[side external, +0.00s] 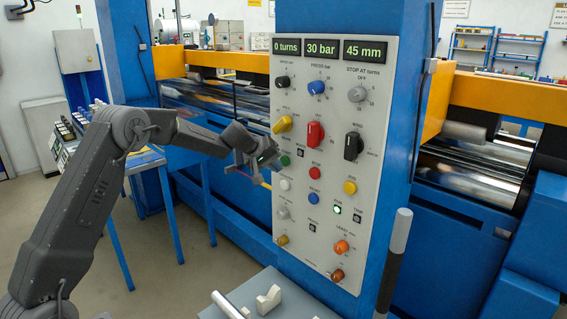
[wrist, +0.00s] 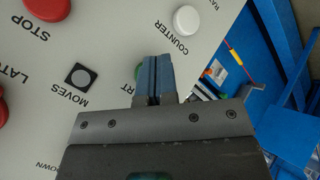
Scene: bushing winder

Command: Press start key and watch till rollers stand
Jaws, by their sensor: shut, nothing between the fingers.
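The grey control panel (side external: 330,130) stands upright on a blue column. Its displays read 0 turns, 30 bar and 45 mm. The green start key (side external: 285,160) is at the panel's left edge. My gripper (side external: 272,160) is just in front of it. In the wrist view my gripper (wrist: 158,75) is shut and empty, with its fingertips over the green key (wrist: 138,72). Only a green sliver and the letters "RT" show; whether they touch I cannot tell. A small lamp (side external: 337,210) glows green. Shiny rollers (side external: 450,170) lie behind the column; whether they turn I cannot tell.
A red stop button (side external: 315,173) and a white counter button (side external: 285,185) sit close to the start key. Knobs crowd the panel. A grey-black handle (side external: 395,260) rises at the right, and a pale ledge (side external: 265,300) lies below.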

